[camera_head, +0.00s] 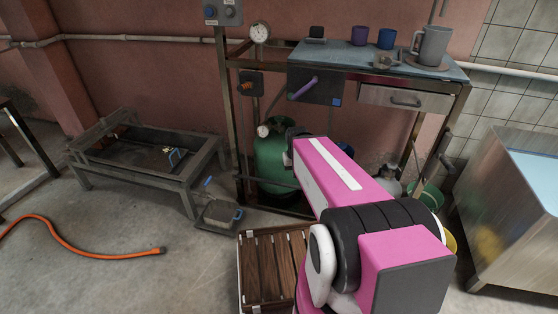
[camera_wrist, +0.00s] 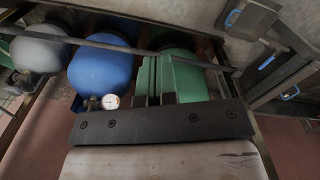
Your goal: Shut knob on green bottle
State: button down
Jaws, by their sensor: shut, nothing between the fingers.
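The green bottle (camera_head: 271,163) stands on the floor under the workbench, at the left of the bottles there. In the head view my pink arm reaches across its right side, and my dark gripper (camera_head: 290,148) is at its upper part. In the wrist view the green bottle (camera_wrist: 192,82) fills the middle, behind my gripper (camera_wrist: 157,66). My gripper is shut and empty, close in front of the bottle. I cannot make out the bottle's knob; the arm and gripper cover much of the top. Whether the gripper touches it, I cannot tell.
A blue bottle (camera_wrist: 98,72) and a grey bottle (camera_wrist: 38,52) stand beside the green one. A thin dark bar (camera_wrist: 120,48) crosses in front of them. The workbench (camera_head: 375,63) is above. A low metal frame (camera_head: 150,160) stands left, a wooden crate (camera_head: 270,265) in front.

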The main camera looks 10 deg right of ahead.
aim_at(279, 119)
jog(key=i+j+u, duration=0.1)
jog(key=u, duration=0.3)
jog(key=i+j+u, duration=0.15)
jog(key=u, duration=0.3)
jog(key=j, duration=0.1)
